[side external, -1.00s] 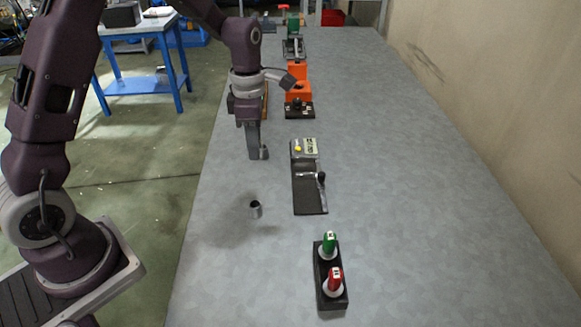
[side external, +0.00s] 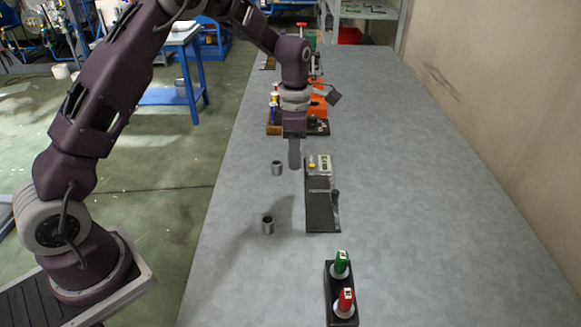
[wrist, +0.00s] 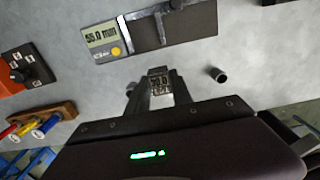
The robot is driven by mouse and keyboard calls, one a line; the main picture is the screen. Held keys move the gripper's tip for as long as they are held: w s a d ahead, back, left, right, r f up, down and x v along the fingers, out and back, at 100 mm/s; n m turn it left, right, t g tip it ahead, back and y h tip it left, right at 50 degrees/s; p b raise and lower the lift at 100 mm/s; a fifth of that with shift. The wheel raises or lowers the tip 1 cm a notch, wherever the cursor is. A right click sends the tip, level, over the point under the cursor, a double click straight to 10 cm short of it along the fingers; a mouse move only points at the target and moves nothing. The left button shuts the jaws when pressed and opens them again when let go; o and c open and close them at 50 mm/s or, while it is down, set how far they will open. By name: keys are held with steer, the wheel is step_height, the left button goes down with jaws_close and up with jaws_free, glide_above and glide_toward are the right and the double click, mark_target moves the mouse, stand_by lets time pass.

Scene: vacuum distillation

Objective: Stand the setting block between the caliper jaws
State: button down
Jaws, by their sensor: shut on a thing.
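My gripper (wrist: 159,92) is shut on the setting block (wrist: 160,79), a small grey block with a printed number, seen between the fingers in the wrist view. In the side external view my gripper (side external: 294,162) is just left of the caliper's display end, above the table; the block is hard to make out there. The caliper (side external: 322,212) lies on a dark base, with a display and a yellow button. In the wrist view the caliper (wrist: 190,22) is ahead of the block, its display reading about 55.0 mm. Its jaws (wrist: 158,27) stick up apart from the block.
Two grey metal cylinders (side external: 277,169) (side external: 267,226) stand left of the caliper. A black holder with a green and a red knob (side external: 341,290) is nearer the camera. A wooden rack (wrist: 40,122) and an orange device (wrist: 14,78) are nearby. The table's right side is clear.

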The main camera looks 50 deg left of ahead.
glide_above(318, 186)
steer(key=f, duration=0.2)
steer(key=shift+d, duration=0.1)
steer(key=shift+f, duration=2.7)
steer(key=shift+f, duration=0.55)
steer(key=c, duration=1.1)
jaws_free()
steer(key=shift+c, duration=0.4)
steer(key=shift+o, duration=0.4)
